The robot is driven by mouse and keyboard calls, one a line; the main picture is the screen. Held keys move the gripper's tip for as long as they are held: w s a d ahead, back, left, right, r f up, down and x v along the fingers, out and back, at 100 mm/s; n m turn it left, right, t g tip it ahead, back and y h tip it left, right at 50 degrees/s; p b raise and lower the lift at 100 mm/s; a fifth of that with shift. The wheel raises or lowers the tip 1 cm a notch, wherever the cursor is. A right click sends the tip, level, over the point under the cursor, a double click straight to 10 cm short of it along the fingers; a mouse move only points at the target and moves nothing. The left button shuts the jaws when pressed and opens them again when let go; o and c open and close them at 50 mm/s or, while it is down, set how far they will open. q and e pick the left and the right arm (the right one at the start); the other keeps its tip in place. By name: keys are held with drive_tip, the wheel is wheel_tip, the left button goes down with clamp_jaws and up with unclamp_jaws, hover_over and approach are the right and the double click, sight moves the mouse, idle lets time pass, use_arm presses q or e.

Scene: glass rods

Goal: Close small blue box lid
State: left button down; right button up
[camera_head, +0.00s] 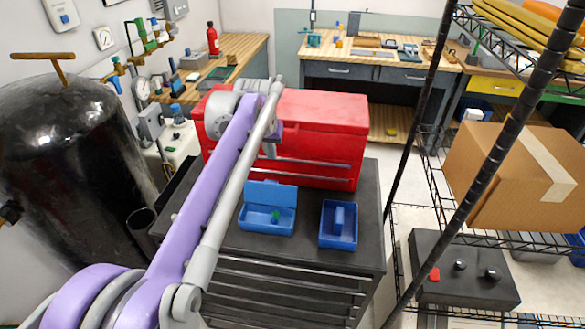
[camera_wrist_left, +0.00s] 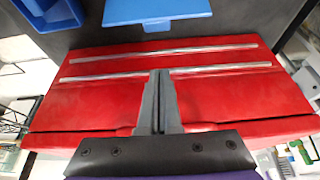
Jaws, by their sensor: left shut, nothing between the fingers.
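The small blue box (camera_head: 266,219) sits on the dark cabinet top in front of the red toolbox, with a small green item (camera_head: 275,216) inside. Its lid (camera_head: 270,192) is open and stands up at the back edge. The lid also shows at the top of the left wrist view (camera_wrist_left: 155,10). My left gripper (camera_head: 270,151) is behind and above the lid, in front of the red toolbox, apart from the lid. Its fingers (camera_wrist_left: 160,76) are shut together and hold nothing. My right gripper is in neither view.
The red toolbox (camera_head: 318,118) stands close behind the box. A blue open tray (camera_head: 338,226) with a blue piece in it lies to the right. A black tank (camera_head: 75,160) is at the left, a wire shelf with a cardboard box (camera_head: 500,180) at the right.

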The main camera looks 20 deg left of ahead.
sight(271, 192)
use_arm(q)
drive_tip(key=x, duration=0.9)
drive_tip(key=shift+a+f, duration=0.2)
drive_tip(key=shift+f, duration=0.1)
drive_tip(key=s, duration=0.2)
drive_tip(key=s+d, duration=0.1)
drive_tip(key=shift+s+r, duration=0.35)
drive_tip(key=shift+r, duration=0.05)
